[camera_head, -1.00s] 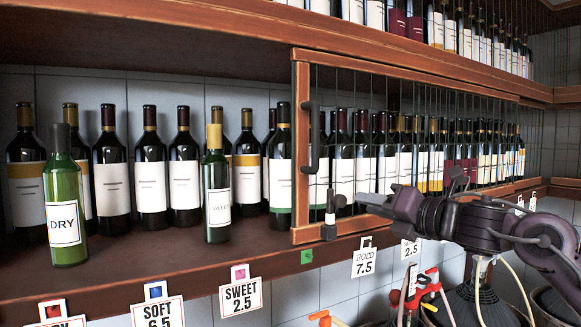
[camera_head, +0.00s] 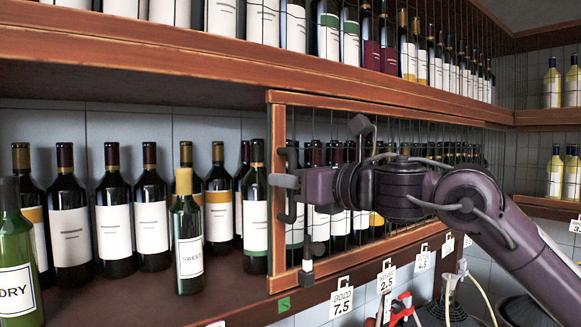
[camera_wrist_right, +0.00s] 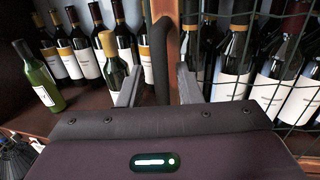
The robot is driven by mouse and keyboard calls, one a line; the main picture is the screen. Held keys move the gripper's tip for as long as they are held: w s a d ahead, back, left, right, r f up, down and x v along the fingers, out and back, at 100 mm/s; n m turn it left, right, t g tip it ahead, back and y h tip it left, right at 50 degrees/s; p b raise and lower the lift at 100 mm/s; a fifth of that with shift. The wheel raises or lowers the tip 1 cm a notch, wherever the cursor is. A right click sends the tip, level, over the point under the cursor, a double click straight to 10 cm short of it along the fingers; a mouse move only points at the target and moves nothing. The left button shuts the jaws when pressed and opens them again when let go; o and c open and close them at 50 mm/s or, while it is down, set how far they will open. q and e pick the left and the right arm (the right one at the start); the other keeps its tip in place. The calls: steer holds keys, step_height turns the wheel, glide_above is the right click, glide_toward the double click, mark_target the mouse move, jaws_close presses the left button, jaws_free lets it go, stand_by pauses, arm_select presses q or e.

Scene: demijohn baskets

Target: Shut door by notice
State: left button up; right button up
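The door (camera_head: 277,150) is a wood-framed wire mesh panel across the right part of the middle shelf, with bottles behind it. A black upright handle (camera_head: 291,212) is on its left frame post. My right gripper (camera_head: 284,182) is at this handle. In the right wrist view its two fingers (camera_wrist_right: 158,88) are apart, with the dark handle bar (camera_wrist_right: 160,45) between them; I cannot tell whether they touch it. A small black and white piece (camera_head: 307,264) is at the door's lower left corner. My left gripper is out of view.
Left of the door the shelf is open, with a green SWEET bottle (camera_head: 188,240) and a green DRY bottle (camera_head: 20,265) at the front and dark bottles behind. Price cards, including a 7.5 card (camera_head: 342,299), hang below the shelf edge. Hoses and demijohns are at lower right.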

steer(key=shift+w+a, duration=0.1)
steer(key=shift+a, duration=0.05)
steer(key=shift+d, duration=0.3)
steer(key=shift+c, duration=0.4)
steer(key=shift+a, duration=0.1)
jaws_close()
steer(key=shift+a, duration=0.1)
